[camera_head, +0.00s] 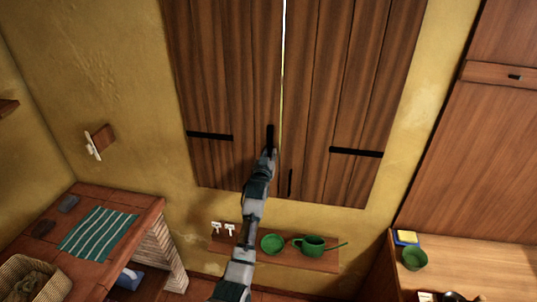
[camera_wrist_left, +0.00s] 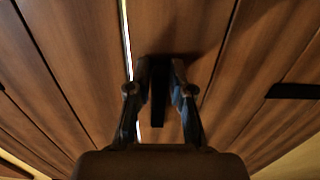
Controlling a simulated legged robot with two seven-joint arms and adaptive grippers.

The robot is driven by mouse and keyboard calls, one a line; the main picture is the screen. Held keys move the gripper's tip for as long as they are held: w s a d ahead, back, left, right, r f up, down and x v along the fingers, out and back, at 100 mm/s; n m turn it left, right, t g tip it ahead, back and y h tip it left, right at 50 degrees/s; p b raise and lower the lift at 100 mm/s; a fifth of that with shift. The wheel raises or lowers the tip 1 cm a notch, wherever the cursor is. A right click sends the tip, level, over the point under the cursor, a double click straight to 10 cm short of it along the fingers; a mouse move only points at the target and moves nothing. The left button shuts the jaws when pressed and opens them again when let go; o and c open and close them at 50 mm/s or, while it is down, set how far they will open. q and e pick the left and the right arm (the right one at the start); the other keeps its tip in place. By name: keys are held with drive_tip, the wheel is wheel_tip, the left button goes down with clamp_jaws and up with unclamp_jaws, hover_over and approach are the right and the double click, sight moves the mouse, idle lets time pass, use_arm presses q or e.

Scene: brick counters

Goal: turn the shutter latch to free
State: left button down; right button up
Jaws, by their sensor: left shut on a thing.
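The wooden shutter has a left leaf (camera_head: 225,80) and a right leaf (camera_head: 335,80), closed with a thin bright gap between them. The black shutter latch (camera_head: 270,135) is a short bar on the left leaf, beside the gap, and stands about upright in the head view. My left gripper (camera_head: 269,153) reaches up to it from below. In the left wrist view the fingers (camera_wrist_left: 160,75) stand on both sides of the dark latch bar (camera_wrist_left: 159,100) and are shut on it. The fingertips partly hide the latch. My right gripper is not in view.
Black hinge straps (camera_head: 210,136) and a dark vertical handle (camera_head: 290,182) sit on the leaves. Below is a small shelf (camera_head: 325,262) with a green bowl (camera_head: 271,243) and mug (camera_head: 312,244). A brick counter (camera_head: 140,203) stands left, a wooden counter (camera_head: 480,265) right.

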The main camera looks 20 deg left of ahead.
use_arm(q)
drive_tip(key=shift+r, duration=0.7)
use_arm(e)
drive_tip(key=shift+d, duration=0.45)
use_arm(q)
drive_tip(key=c, duration=1.2)
unclamp_jaws()
drive_tip(key=shift+o, duration=0.4)
drive_tip(key=shift+s+f, duration=0.1)
drive_tip(key=shift+f, duration=0.05)
drive_tip(key=shift+f, duration=0.1)
drive_tip(key=shift+d, duration=0.1)
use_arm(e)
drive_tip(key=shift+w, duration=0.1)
use_arm(q)
drive_tip(key=shift+s+f, duration=0.15)
drive_tip(key=shift+s, duration=0.1)
drive_tip(key=v, duration=1.1)
drive_tip(key=shift+s+d, duration=0.15)
drive_tip(key=shift+s, duration=0.05)
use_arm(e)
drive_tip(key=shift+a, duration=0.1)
